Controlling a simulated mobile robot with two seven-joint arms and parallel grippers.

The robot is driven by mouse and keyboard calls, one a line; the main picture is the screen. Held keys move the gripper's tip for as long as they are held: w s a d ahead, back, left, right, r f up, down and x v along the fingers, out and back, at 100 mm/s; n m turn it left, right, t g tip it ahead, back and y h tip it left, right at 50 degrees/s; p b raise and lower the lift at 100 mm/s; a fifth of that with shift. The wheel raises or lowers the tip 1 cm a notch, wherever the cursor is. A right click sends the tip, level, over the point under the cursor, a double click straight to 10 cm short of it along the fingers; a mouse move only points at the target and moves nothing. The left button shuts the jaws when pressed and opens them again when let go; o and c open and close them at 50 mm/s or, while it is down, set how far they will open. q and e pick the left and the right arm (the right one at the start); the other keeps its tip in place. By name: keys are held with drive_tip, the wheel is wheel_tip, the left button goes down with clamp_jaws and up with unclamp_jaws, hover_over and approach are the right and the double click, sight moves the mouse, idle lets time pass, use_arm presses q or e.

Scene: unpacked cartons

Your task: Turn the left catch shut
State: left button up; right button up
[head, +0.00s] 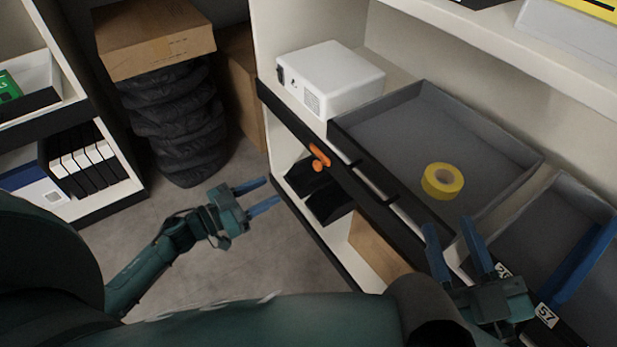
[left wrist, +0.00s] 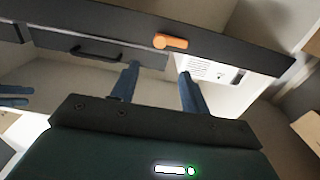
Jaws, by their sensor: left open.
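The left catch (head: 320,155) is an orange bar with a rounded knob, mounted on the dark shelf edge left of the grey tray. In the left wrist view the catch (left wrist: 172,42) lies roughly along the dark edge, just beyond the fingertips. My left gripper (head: 273,191) is open and empty, its fingers pointing toward the shelf, below and left of the catch and apart from it. It also shows in the left wrist view (left wrist: 158,70). My right gripper (head: 450,225) has its fingers apart and empty, over the front of the trays at right.
The grey tray (head: 400,112) holds a yellow tape roll (head: 442,181). A white box (head: 330,78) stands on the shelf behind the catch. Black bins (head: 325,196) sit below. A carton (head: 155,40) tops a dark stack at the left. The floor between is clear.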

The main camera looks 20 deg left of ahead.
use_arm(q)
drive_tip(key=b, duration=0.2)
approach(315, 166)
drive_tip(key=x, duration=0.2)
drive_tip(key=b+x, duration=0.1)
drive_tip(key=x, duration=0.3)
drive_tip(key=shift+w+d+f, duration=0.1)
drive_tip(key=shift+w+d, duration=0.1)
drive_tip(key=shift+w, duration=0.05)
drive_tip(key=shift+b+x, duration=0.35)
drive_tip(key=shift+x, duration=0.45)
use_arm(e)
drive_tip(key=shift+w+r+n+t+y, duration=0.2)
drive_tip(key=shift+r+n+t+y, duration=0.1)
drive_tip(key=shift+r+y, duration=0.2)
drive_tip(key=shift+w+r+n+t+y, duration=0.2)
drive_tip(key=shift+r+n+y, duration=0.15)
drive_tip(key=shift+r, duration=0.25)
use_arm(q)
drive_tip(key=c, duration=1)
